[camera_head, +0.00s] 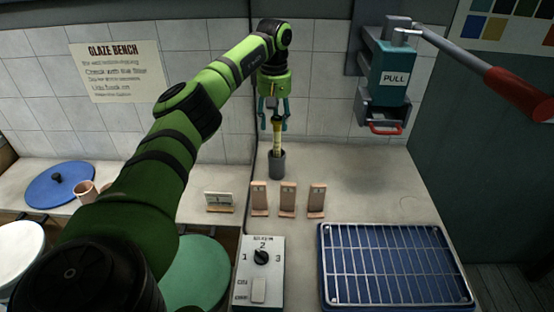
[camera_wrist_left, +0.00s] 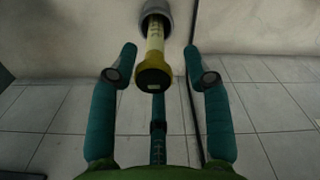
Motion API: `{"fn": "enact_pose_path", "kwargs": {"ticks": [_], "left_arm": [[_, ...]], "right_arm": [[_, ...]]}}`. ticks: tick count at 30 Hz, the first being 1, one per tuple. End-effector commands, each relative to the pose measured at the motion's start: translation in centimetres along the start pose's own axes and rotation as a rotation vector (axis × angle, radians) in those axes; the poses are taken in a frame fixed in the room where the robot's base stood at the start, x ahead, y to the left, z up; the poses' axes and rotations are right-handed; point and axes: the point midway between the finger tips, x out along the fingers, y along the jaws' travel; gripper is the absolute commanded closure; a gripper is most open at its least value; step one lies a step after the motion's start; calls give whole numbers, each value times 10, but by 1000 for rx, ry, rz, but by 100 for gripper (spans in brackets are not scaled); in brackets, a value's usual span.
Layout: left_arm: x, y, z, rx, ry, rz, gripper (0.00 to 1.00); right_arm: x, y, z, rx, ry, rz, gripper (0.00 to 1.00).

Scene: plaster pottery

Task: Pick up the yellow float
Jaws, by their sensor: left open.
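The yellow float (camera_head: 277,135) stands upright in a grey cylindrical holder (camera_head: 277,164) on the bench near the back wall. In the left wrist view, the float (camera_wrist_left: 154,68) shows a dark round end cap with a yellow collar and a pale, marked stem running into the grey holder (camera_wrist_left: 155,10). My left gripper (camera_head: 273,122) points down over the float. Its teal fingers are open, one on each side of the float's upper end, with visible gaps in the left wrist view (camera_wrist_left: 163,62). My right gripper is not in view.
Several small upright tiles, including a tan tile (camera_head: 288,199), stand in front of the holder. A blue tray with a wire rack (camera_head: 395,262) lies front right, and a dial box (camera_head: 260,270) front centre. A teal PULL dispenser (camera_head: 393,75) hangs on the wall to the right.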

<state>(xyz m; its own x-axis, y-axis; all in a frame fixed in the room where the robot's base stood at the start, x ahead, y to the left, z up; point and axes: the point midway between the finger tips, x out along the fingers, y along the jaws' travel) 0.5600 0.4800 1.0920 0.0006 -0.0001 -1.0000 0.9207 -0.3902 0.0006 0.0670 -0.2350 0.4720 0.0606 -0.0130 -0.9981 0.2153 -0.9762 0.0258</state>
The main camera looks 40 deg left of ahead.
Motion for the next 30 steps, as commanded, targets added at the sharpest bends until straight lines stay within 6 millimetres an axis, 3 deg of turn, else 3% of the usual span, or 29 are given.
{"fn": "enact_pose_path", "kwargs": {"ticks": [9, 15, 22, 23, 26, 30], "left_arm": [[37, 6, 1, 0, -3, -6, 51], [60, 6, 0, 0, -1, -2, 51], [63, 7, 0, 0, 0, -1, 51], [63, 7, 0, 0, 0, -1, 59], [62, 7, 0, 0, 0, -1, 99], [62, 7, 0, 0, 0, -1, 100]], "right_arm": [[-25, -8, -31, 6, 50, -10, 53], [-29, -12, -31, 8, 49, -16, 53], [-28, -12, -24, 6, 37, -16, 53], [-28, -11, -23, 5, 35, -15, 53], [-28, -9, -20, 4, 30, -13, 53], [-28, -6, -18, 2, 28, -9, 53]]}}
